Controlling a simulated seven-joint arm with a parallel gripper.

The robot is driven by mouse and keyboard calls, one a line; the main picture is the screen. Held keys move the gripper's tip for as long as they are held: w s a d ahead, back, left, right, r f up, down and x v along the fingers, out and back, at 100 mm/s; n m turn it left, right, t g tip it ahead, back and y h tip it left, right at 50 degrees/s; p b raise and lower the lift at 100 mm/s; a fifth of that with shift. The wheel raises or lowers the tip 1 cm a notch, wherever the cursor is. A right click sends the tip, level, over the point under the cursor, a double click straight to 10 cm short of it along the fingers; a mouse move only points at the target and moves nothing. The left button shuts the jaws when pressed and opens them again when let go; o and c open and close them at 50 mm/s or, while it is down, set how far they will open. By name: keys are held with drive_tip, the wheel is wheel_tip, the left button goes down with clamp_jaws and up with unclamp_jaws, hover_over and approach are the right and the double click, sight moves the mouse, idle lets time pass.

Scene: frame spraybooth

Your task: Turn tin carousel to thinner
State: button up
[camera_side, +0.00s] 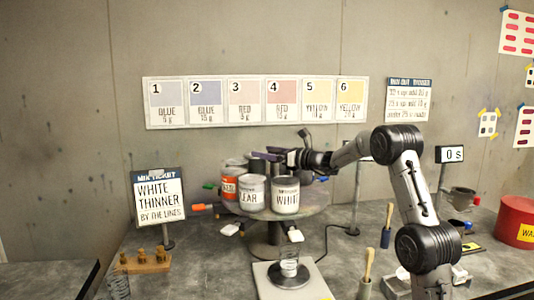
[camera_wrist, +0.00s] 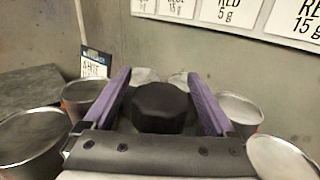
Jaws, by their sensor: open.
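The tin carousel (camera_side: 312,212) is a round grey turntable on a stand, with several tins around its top. A white tin (camera_side: 286,198) faces the front right, a tin reading CLEAR (camera_side: 251,195) is beside it, and an orange-red tin (camera_side: 229,188) is at left. No thinner label is readable on a tin. My gripper (camera_side: 263,157) is above the tins at the carousel's middle. In the wrist view my gripper (camera_wrist: 158,76) is open, its purple fingers on either side of a black knob (camera_wrist: 160,108). I cannot tell whether they touch it.
A mix ticket sign (camera_side: 160,199) reads white, thinner, by the lines. A cup on a scale (camera_side: 290,274) stands in front of the carousel. A wooden block (camera_side: 145,262) is at left, brushes (camera_side: 387,226) and a red drum (camera_side: 515,218) at right.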

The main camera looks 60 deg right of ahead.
clamp_jaws()
idle(0.4)
drive_tip(key=shift+y, duration=0.3)
drive_tip(key=shift+s+a+n+g+y, duration=0.2)
drive_tip(key=shift+a+n+g+y, duration=0.2)
drive_tip(key=shift+n+g+y, duration=1.1)
drive_tip(key=shift+s+a+n+g+y, duration=0.15)
drive_tip(key=shift+a+n+g+y, duration=0.4)
drive_tip(key=shift+n+y, duration=1.85)
drive_tip(key=shift+s+a+n+g+y, duration=0.25)
drive_tip(key=shift+n+g+y, duration=0.9)
drive_tip(key=shift+y, duration=1.55)
drive_tip(key=shift+s+a+n+g+y, duration=0.1)
drive_tip(key=shift+a+n+g+y, duration=0.05)
drive_tip(key=shift+n+g+y, duration=0.55)
drive_tip(key=shift+r, duration=0.1)
